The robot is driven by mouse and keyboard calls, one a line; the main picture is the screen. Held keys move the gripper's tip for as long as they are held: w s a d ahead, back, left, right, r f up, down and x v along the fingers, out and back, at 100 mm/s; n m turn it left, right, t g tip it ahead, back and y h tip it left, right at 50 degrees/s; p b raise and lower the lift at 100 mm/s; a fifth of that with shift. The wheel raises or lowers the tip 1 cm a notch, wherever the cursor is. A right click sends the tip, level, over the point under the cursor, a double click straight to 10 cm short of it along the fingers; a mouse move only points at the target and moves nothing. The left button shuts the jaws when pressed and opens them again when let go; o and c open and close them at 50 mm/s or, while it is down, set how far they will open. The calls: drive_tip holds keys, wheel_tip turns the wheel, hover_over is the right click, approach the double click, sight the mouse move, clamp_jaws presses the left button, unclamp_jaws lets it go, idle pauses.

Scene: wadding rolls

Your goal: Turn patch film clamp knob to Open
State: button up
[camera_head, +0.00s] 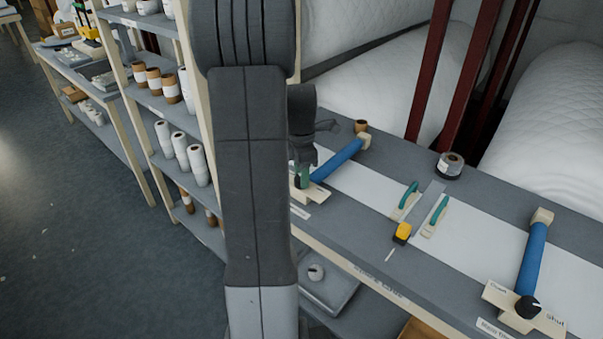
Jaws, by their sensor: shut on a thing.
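A blue roller clamp (337,162) lies across the white film strip at the left of the bench, between two cream end blocks. Its near end has a dark knob (301,183) on a cream plate, partly hidden by my arm. My gripper (304,173) is at that near end, shut on the knob, with its fingers partly hidden. The knob's setting cannot be read. A second blue roller clamp (533,255) lies at the right, with a black knob (527,306) on a plate marked Open at left and Shut at right.
Large white wadding rolls (410,95) and dark red posts (468,70) stand behind. Shelves (165,105) stand at left; the floor there is clear.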

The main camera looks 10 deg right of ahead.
drive_tip(key=shift+n, duration=0.4)
drive_tip(key=o, duration=1)
drive_tip(key=r, duration=1.4)
drive_tip(key=shift+w, duration=0.2)
drive_tip(key=f, duration=1.4)
drive_tip(key=shift+s, duration=0.2)
